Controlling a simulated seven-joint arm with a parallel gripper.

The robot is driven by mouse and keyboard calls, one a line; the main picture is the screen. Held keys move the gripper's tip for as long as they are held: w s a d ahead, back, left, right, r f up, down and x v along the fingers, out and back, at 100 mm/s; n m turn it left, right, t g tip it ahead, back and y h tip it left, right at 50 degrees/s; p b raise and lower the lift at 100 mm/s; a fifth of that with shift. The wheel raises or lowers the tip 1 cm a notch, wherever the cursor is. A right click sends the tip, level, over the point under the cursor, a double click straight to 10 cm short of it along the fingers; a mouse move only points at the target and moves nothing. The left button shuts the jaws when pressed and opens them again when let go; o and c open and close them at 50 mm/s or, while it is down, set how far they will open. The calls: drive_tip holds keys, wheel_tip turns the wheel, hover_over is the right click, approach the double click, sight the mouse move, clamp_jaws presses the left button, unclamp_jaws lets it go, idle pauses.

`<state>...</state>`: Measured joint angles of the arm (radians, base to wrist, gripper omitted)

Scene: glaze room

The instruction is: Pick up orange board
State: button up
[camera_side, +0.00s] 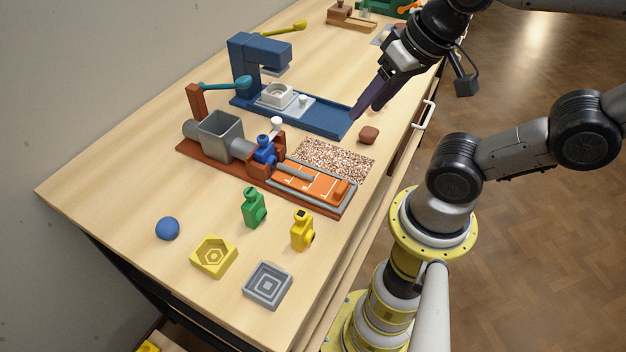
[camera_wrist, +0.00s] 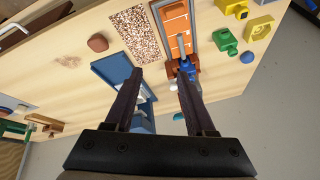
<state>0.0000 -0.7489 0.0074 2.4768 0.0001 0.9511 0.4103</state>
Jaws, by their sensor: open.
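The orange board (camera_side: 318,187) with white marks lies in a grey-edged tray at the right end of the brown extruder base. In the wrist view the board (camera_wrist: 177,28) shows near the top, right of centre. My gripper (camera_side: 366,108) is open and empty above the right end of the blue press base, up and to the right of the board in the side view. In the wrist view my gripper's two dark fingers (camera_wrist: 160,74) are spread apart, with nothing between them but the view of the bench. The board is clear of the fingers.
The blue press (camera_side: 247,62) and the grey hopper (camera_side: 215,135) stand tall near the board. A speckled mat (camera_side: 335,158) and a brown lump (camera_side: 369,135) lie beside it. Green (camera_side: 253,208) and yellow (camera_side: 302,230) pieces stand in front.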

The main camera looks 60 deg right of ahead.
drive_tip(key=m, duration=0.4)
drive_tip(key=m+g, duration=0.5)
drive_tip(key=m, duration=0.4)
hover_over(339, 190)
wheel_tip(339, 190, down, 2)
drive_tip(key=f, duration=0.8)
drive_tip(key=shift+s+f, duration=0.1)
drive_tip(key=shift+s, duration=0.15)
drive_tip(key=shift+w+f, duration=0.15)
drive_tip(key=shift+f, duration=1.2)
drive_tip(key=shift+w+f, duration=0.1)
drive_tip(key=shift+f, duration=1.2)
drive_tip(key=shift+c, duration=0.3)
clamp_jaws()
